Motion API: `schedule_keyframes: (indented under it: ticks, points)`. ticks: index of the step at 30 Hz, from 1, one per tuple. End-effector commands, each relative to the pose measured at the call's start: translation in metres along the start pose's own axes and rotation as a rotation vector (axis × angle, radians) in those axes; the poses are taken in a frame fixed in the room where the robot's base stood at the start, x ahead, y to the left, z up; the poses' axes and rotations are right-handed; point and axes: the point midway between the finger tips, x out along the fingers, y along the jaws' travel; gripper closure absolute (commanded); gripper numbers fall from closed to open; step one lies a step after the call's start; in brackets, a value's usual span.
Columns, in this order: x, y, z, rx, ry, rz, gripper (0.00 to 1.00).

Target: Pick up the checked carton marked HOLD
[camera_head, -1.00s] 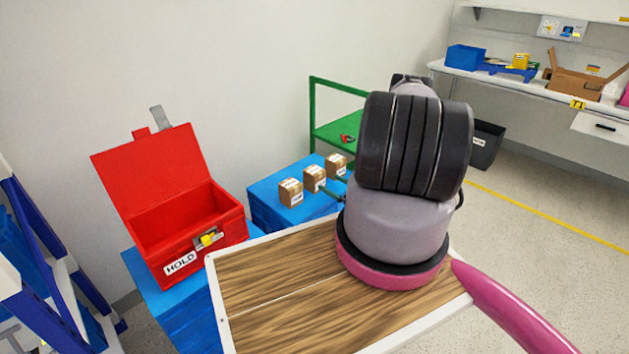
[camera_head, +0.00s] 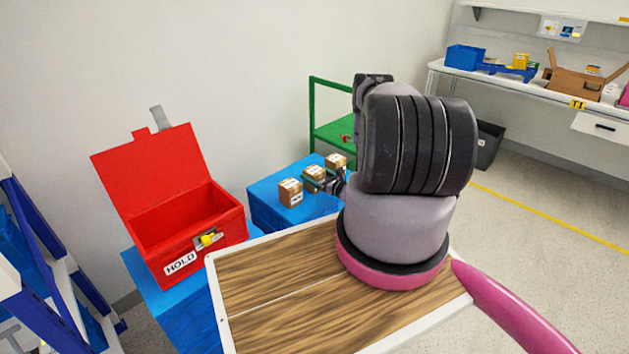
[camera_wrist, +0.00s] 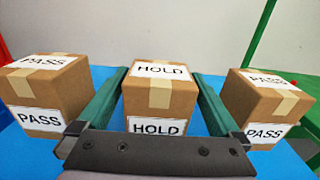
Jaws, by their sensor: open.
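The carton marked HOLD (camera_wrist: 147,98) is a brown cardboard box with tan tape and white HOLD labels on its top and front. It is the middle of three cartons on a blue surface; it also shows in the head view (camera_head: 315,171). My gripper (camera_wrist: 160,74) is open, with one green finger on each side of the HOLD carton. Whether the fingers touch it I cannot tell. In the head view my gripper (camera_head: 320,182) is at the middle carton, partly hidden behind my arm.
A PASS carton (camera_wrist: 62,90) stands close on the left and another PASS carton (camera_wrist: 262,98) on the right. The cartons' blue support (camera_head: 265,203) stands by the wall. An open red box labelled HOLD (camera_head: 190,235) is at left. A green frame (camera_head: 325,98) stands behind.

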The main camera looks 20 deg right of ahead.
Motion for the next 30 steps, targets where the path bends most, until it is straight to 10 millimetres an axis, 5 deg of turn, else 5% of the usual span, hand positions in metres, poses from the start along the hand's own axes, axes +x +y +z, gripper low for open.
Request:
schedule_keyframes:
  ticks: [4,11,12,23,30]
  points:
    - [0.0,0.0,0.0,0.0,0.0,0.0,0.0]
    - [-0.001,0.0,0.0,0.0,0.0,0.0,0.84]
    - [0.0,0.0,0.0,0.0,0.0,0.0,0.87]
    - [0.0,-0.001,0.011,-0.001,-0.001,0.0,0.87]
    - [0.0,-0.001,0.055,-0.001,-0.003,-0.001,0.87]
